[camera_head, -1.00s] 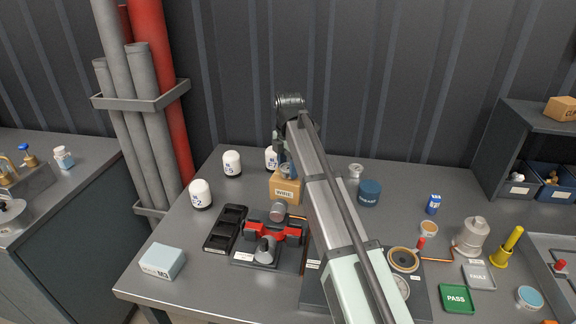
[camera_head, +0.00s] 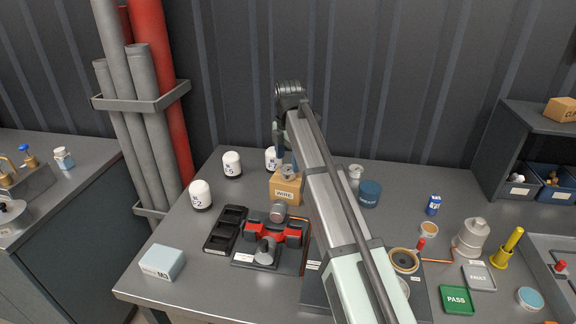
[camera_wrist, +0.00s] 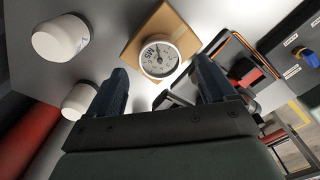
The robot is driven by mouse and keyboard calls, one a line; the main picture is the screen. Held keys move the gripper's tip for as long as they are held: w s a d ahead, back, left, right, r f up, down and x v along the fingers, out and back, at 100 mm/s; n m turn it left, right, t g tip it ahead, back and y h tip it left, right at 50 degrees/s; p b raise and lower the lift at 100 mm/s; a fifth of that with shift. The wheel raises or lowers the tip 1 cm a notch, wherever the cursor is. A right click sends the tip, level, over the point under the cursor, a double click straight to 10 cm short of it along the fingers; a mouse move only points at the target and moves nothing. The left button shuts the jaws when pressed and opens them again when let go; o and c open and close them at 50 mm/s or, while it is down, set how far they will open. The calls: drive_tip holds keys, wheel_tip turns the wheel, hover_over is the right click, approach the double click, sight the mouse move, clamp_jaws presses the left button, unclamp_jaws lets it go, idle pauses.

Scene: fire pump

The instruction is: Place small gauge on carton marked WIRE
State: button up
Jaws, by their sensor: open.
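The small gauge (camera_wrist: 159,58), with a white dial and dark markings, sits on top of the carton marked WIRE (camera_head: 286,194). Its dial faces the wrist camera. In the head view the gauge (camera_head: 288,171) shows as a small grey shape on the carton top. The carton's brown top (camera_wrist: 176,30) shows around the gauge in the wrist view. My gripper (camera_wrist: 160,66) is open, its two fingers apart on either side of the gauge in the picture. In the head view my gripper (camera_head: 284,148) is above the carton, partly hidden by my arm.
White-capped bottles (camera_head: 201,195) stand left of and behind the carton. A black tray (camera_head: 226,229) and a red-jawed vise (camera_head: 272,234) are in front. A blue jar (camera_head: 370,193) stands to the right. The bench's front left is mostly clear around a pale box (camera_head: 162,261).

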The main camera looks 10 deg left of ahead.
sight(288, 169)
wheel_tip(288, 169, up, 9)
drive_tip(key=shift+f, duration=0.15)
